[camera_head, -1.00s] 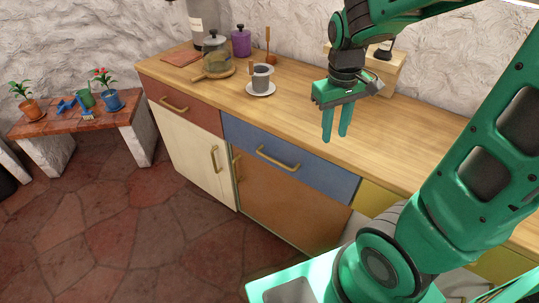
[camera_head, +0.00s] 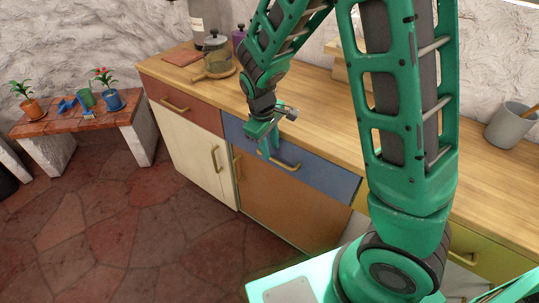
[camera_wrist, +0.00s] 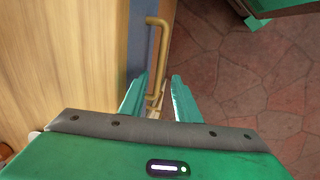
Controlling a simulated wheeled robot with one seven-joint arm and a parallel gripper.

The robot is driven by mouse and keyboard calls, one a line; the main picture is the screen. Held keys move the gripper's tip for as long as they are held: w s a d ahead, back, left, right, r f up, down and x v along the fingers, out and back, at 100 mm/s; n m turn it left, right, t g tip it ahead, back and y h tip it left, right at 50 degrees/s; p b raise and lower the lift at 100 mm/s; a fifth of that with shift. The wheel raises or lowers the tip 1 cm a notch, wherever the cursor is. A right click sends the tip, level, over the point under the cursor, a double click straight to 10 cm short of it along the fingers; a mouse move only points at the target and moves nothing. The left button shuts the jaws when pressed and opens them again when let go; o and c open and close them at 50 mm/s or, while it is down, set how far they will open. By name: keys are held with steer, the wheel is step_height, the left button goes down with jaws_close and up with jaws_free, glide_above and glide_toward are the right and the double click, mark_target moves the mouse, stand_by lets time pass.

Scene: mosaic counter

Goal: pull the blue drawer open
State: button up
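The blue drawer (camera_head: 325,179) is in the counter front, its face flush and shut. It also shows as a narrow blue strip in the wrist view (camera_wrist: 137,40). Its brass bar handle (camera_head: 289,165) is partly hidden behind my gripper (camera_head: 268,148). In the wrist view the handle (camera_wrist: 153,55) runs up from between the two fingertips of my gripper (camera_wrist: 157,95). The fingers are apart, one on each side of the handle's near end. I cannot tell whether either finger touches it.
The wooden countertop (camera_head: 320,125) lies above the drawer. A red drawer (camera_head: 182,103) is to the left, an orange-brown door (camera_head: 280,205) below, and a yellow drawer (camera_head: 480,255) to the right. The stone floor (camera_head: 120,220) in front is clear.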

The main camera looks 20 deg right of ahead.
mark_target(271, 160)
steer(key=shift+w+d+f, duration=0.1)
steer(key=shift+d+f, duration=0.05)
steer(key=shift+f, duration=0.6)
steer(key=shift+w+d+f, duration=0.1)
steer(key=shift+d+f, duration=0.05)
steer(key=shift+f, duration=0.6)
steer(key=shift+w+d+f, duration=0.1)
steer(key=shift+d+f, duration=0.05)
steer(key=shift+f, duration=0.6)
jaws_close()
steer(key=shift+s+a, duration=0.15)
steer(key=shift+a, duration=0.1)
